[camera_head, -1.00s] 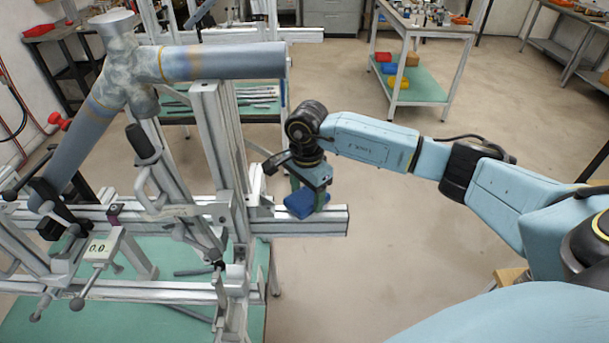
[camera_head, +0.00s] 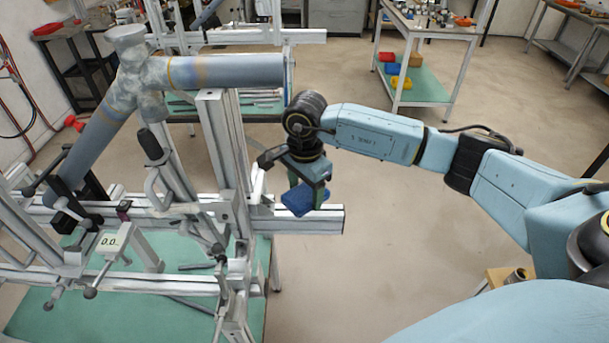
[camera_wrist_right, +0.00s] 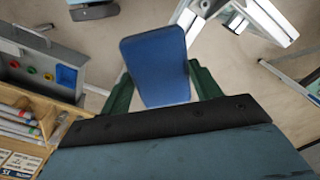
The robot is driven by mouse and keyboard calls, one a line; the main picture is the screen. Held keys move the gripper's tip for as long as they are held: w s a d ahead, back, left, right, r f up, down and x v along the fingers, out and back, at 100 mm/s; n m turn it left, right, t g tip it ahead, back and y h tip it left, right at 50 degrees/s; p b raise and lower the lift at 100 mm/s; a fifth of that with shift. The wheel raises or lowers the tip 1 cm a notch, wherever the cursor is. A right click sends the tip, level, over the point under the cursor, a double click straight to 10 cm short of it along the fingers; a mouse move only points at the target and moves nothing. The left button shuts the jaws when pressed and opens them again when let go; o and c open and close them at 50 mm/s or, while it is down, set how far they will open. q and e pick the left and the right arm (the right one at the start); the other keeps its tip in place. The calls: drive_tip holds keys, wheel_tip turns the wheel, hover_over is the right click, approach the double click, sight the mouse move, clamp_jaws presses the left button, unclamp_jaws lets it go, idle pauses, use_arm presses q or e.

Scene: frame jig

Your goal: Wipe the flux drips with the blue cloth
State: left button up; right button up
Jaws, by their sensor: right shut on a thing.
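The blue cloth (camera_head: 299,198) is a folded pad held in my right gripper (camera_head: 307,188), just above the right end of the silver jig rail (camera_head: 325,220). In the right wrist view the cloth (camera_wrist_right: 156,62) sits between the two green fingers of my gripper (camera_wrist_right: 162,92), which is shut on it. In the head view I cannot tell whether the cloth touches the rail. No flux drips can be made out at this size. My left gripper is not in view.
A grey tube frame (camera_head: 225,71) is clamped on the jig at the left, with upright posts and toggle clamps around it. A digital gauge (camera_head: 110,241) stands at the front left. A trolley (camera_head: 425,88) stands behind. The floor right of the jig is clear.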

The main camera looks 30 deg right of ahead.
drive_tip(key=shift+r+p, duration=0.55)
drive_tip(key=shift+r, duration=0.75)
